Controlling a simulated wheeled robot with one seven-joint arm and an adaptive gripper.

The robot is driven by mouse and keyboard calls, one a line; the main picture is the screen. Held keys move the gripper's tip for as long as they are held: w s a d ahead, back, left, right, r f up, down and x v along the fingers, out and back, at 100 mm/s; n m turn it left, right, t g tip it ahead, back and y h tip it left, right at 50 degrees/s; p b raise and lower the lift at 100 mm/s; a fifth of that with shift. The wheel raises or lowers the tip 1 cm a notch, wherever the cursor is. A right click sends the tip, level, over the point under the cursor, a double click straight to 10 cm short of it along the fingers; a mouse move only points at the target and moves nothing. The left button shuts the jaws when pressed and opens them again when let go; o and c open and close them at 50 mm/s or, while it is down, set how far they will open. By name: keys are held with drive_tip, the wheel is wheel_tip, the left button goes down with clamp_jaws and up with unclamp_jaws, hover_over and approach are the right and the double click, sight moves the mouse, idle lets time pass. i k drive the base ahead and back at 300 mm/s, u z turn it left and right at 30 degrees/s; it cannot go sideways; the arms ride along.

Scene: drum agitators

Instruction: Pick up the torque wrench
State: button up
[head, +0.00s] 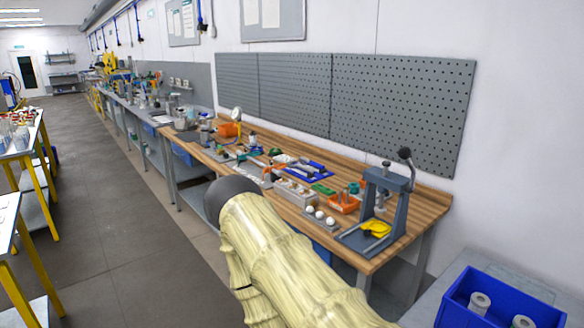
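I cannot single out the torque wrench for sure. Long dark and grey tools lie on a blue mat (322,178) in the middle of the wooden workbench (420,222), too small to tell apart. An orange-handled tool (275,168) lies to the left of the mat. My arm, in a pale yellow cover, reaches up from the bottom right to a dark rounded part in front of the bench. No gripper fingers show. The arm hides part of the bench's front side.
A grey press (385,205) stands at the bench's right end, near an orange bin (344,204) and a block with white balls (319,216). A blue crate (500,302) with rolls is at the bottom right. Yellow-legged tables (28,185) stand left; the aisle floor (110,220) is clear.

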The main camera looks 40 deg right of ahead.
sight(301, 158)
drive_tip(key=z, duration=0.5)
drive_tip(key=i, duration=0.6)
drive_tip(key=z, duration=0.7)
drive_tip(key=i, duration=0.75)
